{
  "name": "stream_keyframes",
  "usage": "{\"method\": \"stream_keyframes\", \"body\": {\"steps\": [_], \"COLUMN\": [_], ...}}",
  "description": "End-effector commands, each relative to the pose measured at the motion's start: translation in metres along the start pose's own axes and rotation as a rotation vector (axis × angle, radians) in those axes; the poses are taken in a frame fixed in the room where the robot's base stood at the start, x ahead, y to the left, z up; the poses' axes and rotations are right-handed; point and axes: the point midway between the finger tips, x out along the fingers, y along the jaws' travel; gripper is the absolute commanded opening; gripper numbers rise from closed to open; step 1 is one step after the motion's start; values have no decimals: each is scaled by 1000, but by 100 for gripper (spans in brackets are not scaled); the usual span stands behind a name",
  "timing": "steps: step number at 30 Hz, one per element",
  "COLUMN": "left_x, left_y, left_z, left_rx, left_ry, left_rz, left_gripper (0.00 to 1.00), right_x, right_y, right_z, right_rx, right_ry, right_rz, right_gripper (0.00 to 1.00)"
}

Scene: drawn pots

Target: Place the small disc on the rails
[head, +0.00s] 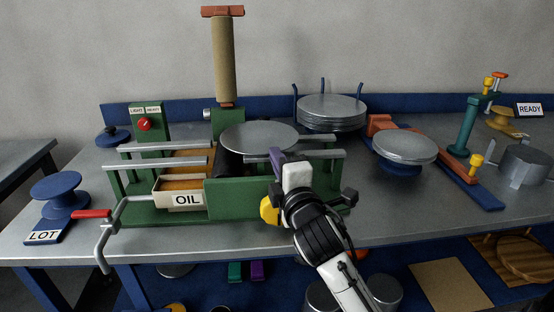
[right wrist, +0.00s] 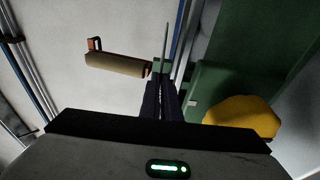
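A small grey disc (head: 260,136) lies about level over the middle of the green press, between the left rails (head: 165,147) and the right rails (head: 318,156). Whether it touches the rails cannot be told. My right gripper (head: 277,158) is at the disc's near right edge. In the right wrist view its dark fingers (right wrist: 163,97) are close together around the disc (right wrist: 167,48), which shows edge-on as a thin line. My left gripper is not in view.
An OIL tray (head: 188,199) and a red-handled crank (head: 92,214) are at the press's front left. A tall tan roller (head: 224,60) stands behind. A stack of discs (head: 331,111) and a disc on a blue stand (head: 405,147) are to the right.

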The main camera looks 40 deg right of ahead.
Motion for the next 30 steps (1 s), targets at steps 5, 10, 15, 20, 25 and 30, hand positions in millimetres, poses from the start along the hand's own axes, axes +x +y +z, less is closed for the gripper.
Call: {"method": "stream_keyframes", "body": {"steps": [5, 10, 15, 20, 25, 30], "left_x": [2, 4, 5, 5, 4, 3], "left_y": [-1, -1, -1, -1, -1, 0], "left_z": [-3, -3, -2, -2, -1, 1], "left_rx": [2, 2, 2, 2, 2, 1], "left_ry": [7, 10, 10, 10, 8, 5], "left_rz": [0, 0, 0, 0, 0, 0], "left_gripper": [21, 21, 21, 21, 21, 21], "right_x": [0, 0, 0, 0, 0, 0], "right_y": [-3, -8, -11, -12, -13, -14], "right_z": [0, 0, 0, 0, 0, 0], "right_rx": [-1, -1, 0, 0, 0, 0], "right_ry": [0, 1, 1, 1, 0, 0], "right_rz": [2, 3, 3, 1, -3, -6], "right_gripper": [0, 0, 0, 21, 21, 21]}}
